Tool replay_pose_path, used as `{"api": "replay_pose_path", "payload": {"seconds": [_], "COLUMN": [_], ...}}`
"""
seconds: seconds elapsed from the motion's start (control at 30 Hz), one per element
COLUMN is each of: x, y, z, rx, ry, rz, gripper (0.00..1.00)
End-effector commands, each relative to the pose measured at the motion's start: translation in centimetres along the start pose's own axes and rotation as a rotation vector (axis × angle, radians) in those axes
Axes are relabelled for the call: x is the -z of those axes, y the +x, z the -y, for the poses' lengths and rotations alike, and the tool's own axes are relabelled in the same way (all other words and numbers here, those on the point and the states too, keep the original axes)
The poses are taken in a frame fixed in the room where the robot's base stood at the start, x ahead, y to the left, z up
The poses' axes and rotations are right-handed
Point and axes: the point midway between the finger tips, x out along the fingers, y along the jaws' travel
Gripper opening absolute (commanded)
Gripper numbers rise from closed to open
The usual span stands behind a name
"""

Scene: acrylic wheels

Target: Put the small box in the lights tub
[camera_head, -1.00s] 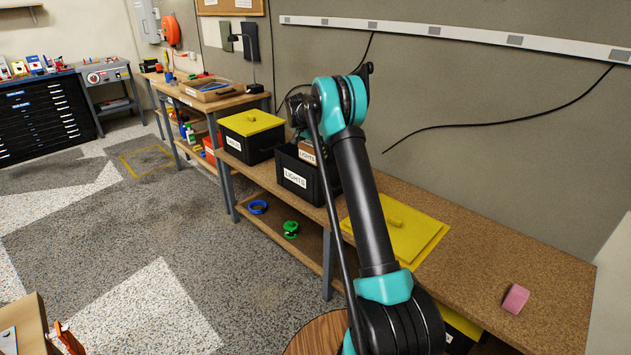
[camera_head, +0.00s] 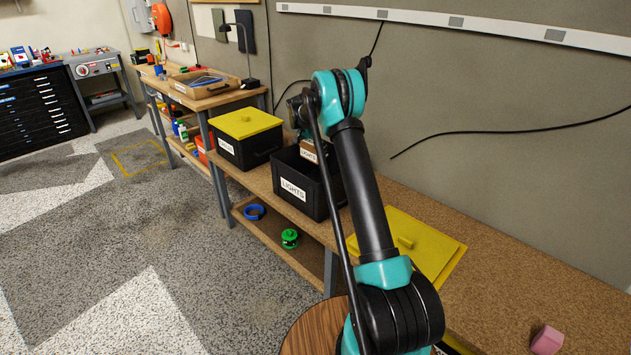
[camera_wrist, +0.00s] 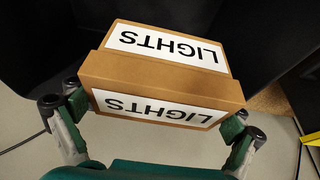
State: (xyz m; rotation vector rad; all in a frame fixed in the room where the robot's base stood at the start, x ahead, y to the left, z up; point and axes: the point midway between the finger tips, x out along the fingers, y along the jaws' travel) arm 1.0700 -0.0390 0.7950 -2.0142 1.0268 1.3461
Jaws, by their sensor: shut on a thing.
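The small box (camera_head: 309,151) is brown cardboard with white LIGHTS labels. In the wrist view the box (camera_wrist: 160,80) fills the middle, with my gripper's fingers (camera_wrist: 160,128) on its left and right sides. My gripper is shut on it. The lights tub (camera_head: 296,190) is an open black bin with a white LIGHTS label, standing on the bench. The box is at the tub's opening, and dark tub walls (camera_wrist: 40,50) show around it in the wrist view. I cannot tell whether it touches the tub's floor. My arm hides part of the tub.
A black tub with a yellow lid (camera_head: 247,123) stands left of the lights tub. A loose yellow lid (camera_head: 430,250) lies on the bench to the right. A pink block (camera_head: 546,340) lies further right. Blue (camera_head: 254,211) and green (camera_head: 289,239) items sit on the lower shelf.

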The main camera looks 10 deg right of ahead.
Motion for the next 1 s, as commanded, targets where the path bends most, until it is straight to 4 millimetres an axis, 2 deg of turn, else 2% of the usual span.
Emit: {"api": "replay_pose_path", "payload": {"seconds": [0.03, 0.2, 0.4, 0.67, 0.9, 1.0], "x": [-0.5, -2.1, -3.5, -4.2, -5.5, -5.7], "y": [1.2, 5.1, 8.6, 10.2, 13.2, 13.7], "z": [0.0, 0.0, 0.0, 0.0, 0.0, 0.0], "rx": [0.0, 0.0, 0.0, 0.0, 0.0, 0.0], "ry": [0.0, 0.0, 0.0, 0.0, 0.0, 0.0], "rz": [0.0, 0.0, 0.0, 0.0, 0.0, 0.0], "gripper": [0.59, 0.59, 0.59, 0.59, 0.59, 0.59]}}
